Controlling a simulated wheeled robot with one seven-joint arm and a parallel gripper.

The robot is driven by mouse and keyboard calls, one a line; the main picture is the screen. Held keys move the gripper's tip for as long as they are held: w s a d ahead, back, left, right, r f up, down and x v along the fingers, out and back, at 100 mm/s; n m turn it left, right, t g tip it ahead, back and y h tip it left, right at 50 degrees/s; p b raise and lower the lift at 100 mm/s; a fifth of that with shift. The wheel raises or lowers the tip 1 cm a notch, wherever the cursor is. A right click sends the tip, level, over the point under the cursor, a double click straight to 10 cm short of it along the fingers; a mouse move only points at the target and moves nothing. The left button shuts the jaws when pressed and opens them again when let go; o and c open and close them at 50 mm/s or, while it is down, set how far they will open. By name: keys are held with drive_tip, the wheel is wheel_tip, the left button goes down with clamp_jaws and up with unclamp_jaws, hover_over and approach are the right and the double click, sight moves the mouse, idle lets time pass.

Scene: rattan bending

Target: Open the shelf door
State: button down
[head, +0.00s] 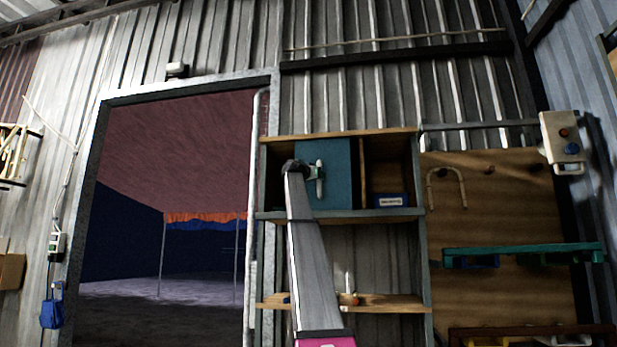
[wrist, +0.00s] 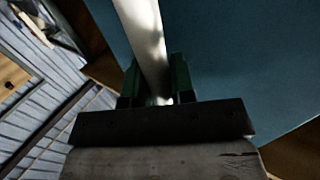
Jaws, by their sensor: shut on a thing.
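The shelf door is a flat teal-blue panel (head: 340,180) in the upper part of the wooden shelf (head: 392,215). Dark shelf interior shows to the left of the panel. A pale upright bar handle (head: 319,185) stands on the door's front. My gripper (head: 314,172) is at this handle, with my arm reaching up from below. In the wrist view, the two dark green fingers (wrist: 157,85) are shut on the pale handle (wrist: 143,35), with the teal door (wrist: 235,60) behind. My arm hides part of the door's lower left.
Right of the door is an open compartment with a small blue labelled box (head: 390,201). A lower wooden shelf board (head: 395,303) holds small items. A pegboard (head: 500,215) and green rack (head: 525,251) stand to the right. A wide doorway (head: 170,240) opens at left.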

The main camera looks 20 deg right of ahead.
drive_tip(key=s+d, duration=0.2)
drive_tip(key=d, duration=0.1)
drive_tip(key=s+d, duration=0.1)
drive_tip(key=d, duration=0.1)
drive_tip(key=shift+s+d, duration=0.1)
drive_tip(key=shift+s, duration=0.2)
drive_tip(key=c, duration=1)
unclamp_jaws()
drive_tip(key=v, duration=1.1)
drive_tip(key=shift+w, duration=0.1)
